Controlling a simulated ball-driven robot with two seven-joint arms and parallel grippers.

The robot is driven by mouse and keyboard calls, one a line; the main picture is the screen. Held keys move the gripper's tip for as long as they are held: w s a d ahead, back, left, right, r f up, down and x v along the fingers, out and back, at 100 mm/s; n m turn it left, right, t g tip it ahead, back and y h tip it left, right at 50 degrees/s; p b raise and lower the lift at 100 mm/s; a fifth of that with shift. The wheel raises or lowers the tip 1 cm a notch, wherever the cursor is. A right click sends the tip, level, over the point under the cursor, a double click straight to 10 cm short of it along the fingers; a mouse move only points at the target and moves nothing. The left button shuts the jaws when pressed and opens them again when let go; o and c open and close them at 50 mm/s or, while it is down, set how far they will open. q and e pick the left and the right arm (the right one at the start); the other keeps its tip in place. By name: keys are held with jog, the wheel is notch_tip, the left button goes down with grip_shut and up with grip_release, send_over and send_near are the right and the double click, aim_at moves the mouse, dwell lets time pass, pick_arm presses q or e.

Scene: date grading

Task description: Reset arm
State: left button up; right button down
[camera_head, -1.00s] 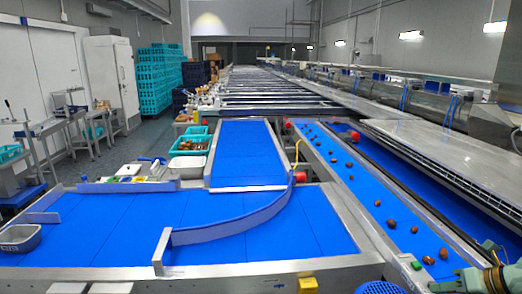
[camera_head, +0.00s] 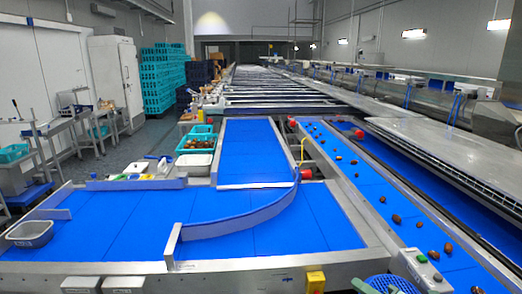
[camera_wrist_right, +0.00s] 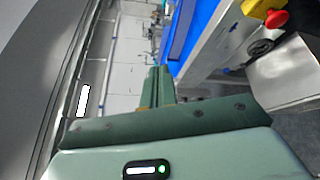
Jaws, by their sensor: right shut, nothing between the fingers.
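My right gripper (camera_wrist_right: 158,72) shows in the right wrist view, its two green fingers together with nothing between them. My left gripper is in neither view. Brown dates (camera_head: 396,218) lie scattered along the narrow blue belt (camera_head: 372,190) at the right of the head view.
A wide blue belt (camera_head: 110,235) with a curved metal guide (camera_head: 240,222) fills the front. A grey metal tray (camera_head: 30,233) sits at its left end. A blue round basket (camera_head: 390,284) is at the bottom right. A yellow box with a red button (camera_wrist_right: 272,14) is in the wrist view.

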jog(key=s+d+f+m+g+h, duration=0.25)
jog(key=s+m+h, duration=0.25)
jog(key=s+m, duration=0.25)
jog(key=s+d+f+m+g+h, duration=0.2)
jog(key=s+f+m+h, duration=0.15)
jog(key=s+m, duration=0.45)
jog(key=s+d+f+m+g+h, duration=0.25)
jog(key=s+m+h, duration=0.3)
jog(key=s, duration=0.35)
jog(key=s+a+f+g+y+b, duration=0.1)
jog(key=s+a+f+g+y, duration=0.1)
jog(key=f, duration=1.1)
jog(key=s+a+f+g+y, duration=0.1)
jog(key=s+a+f, duration=0.15)
jog(key=f, duration=1.05)
jog(key=s+f+m+g+y+b, duration=0.1)
jog(key=s+f+m+g+y, duration=0.1)
jog(key=s+f, duration=1.6)
jog(key=shift+s+m+g+b, duration=0.3)
jog(key=shift+s+m+g, duration=0.3)
jog(key=shift+m, duration=0.3)
jog(key=shift+a, duration=0.1)
